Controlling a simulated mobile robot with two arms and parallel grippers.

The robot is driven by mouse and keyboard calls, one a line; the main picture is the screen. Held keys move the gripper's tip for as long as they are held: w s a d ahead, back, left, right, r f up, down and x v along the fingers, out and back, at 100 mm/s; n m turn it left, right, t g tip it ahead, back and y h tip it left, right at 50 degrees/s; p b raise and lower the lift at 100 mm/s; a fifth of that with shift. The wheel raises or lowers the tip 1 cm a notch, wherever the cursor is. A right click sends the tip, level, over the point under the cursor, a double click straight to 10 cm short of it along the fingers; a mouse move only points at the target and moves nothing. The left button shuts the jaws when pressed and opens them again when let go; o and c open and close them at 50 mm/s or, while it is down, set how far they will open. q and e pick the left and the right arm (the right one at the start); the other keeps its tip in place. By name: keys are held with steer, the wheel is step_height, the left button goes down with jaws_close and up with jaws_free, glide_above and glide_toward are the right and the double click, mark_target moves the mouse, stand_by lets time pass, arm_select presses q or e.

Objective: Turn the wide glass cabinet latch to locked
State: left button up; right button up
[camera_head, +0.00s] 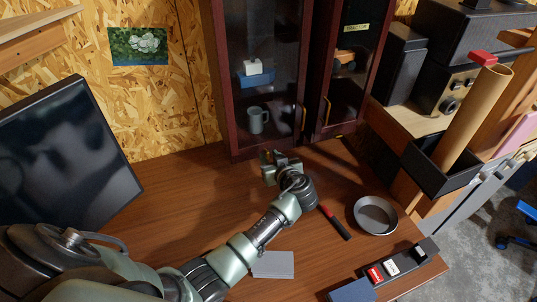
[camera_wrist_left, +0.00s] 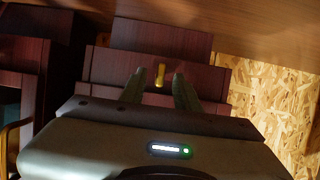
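In the head view the latch is not discernible near my gripper. My right gripper is not in view.
A narrower cabinet (camera_head: 320,100) stands just right. On the bench (camera_head: 190,200) are a monitor (camera_head: 65,160), a red-and-black tool (camera_head: 335,222), a round metal dish (camera_head: 375,215) and a grey pad (camera_head: 273,265). The bench left of my gripper is clear.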

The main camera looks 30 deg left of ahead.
arm_select(q)
steer(key=shift+w+a+f, duration=0.2)
steer(key=shift+w+a, duration=0.15)
steer(key=shift+a, duration=0.05)
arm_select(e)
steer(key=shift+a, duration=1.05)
arm_select(q)
steer(key=shift+c, duration=0.3)
jaws_close()
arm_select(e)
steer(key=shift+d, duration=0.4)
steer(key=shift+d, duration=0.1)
